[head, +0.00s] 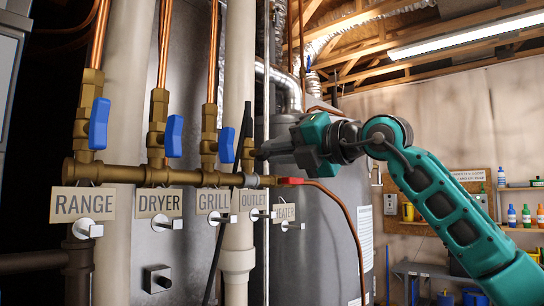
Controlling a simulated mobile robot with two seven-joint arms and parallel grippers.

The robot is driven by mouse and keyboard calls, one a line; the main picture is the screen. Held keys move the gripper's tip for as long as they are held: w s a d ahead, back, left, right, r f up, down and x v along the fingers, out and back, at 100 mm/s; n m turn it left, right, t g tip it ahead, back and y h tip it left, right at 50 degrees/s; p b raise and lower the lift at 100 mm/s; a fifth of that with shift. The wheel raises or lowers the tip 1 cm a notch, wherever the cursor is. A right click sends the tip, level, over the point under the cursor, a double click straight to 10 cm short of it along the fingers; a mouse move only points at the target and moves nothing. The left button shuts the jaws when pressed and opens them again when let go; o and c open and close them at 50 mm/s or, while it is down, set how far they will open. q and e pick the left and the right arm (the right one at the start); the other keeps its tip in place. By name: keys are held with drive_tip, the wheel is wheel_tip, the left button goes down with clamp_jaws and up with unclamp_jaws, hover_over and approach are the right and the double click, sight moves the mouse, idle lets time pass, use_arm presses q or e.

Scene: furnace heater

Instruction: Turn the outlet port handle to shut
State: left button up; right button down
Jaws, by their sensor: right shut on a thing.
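A brass manifold (125,173) runs across the left half with several valves on it. Blue handles hang at the RANGE valve (98,123), the DRYER valve (174,136) and the GRILL valve (226,146). The outlet valve (247,150) is a brass body above the OUTLET tag (252,200). My right gripper (264,152) reaches in from the right at this valve and is shut on what appears to be the outlet handle. The handle itself is hidden by the gripper, so its angle cannot be told. My left gripper is not in view.
A red handle (290,181) is at the manifold's right end, just below my right gripper. A black cable (229,200) and a thin grey pipe (266,80) pass close by. A grey tank (335,220) stands behind. A shelf with bottles (525,215) is at the far right.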

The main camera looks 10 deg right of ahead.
drive_tip(key=m, duration=0.3)
drive_tip(key=shift+b, duration=0.4)
drive_tip(key=m+b, duration=0.1)
drive_tip(key=m, duration=0.3)
drive_tip(key=c, duration=1)
unclamp_jaws()
drive_tip(key=shift+s+b, duration=0.1)
drive_tip(key=shift+b, duration=0.2)
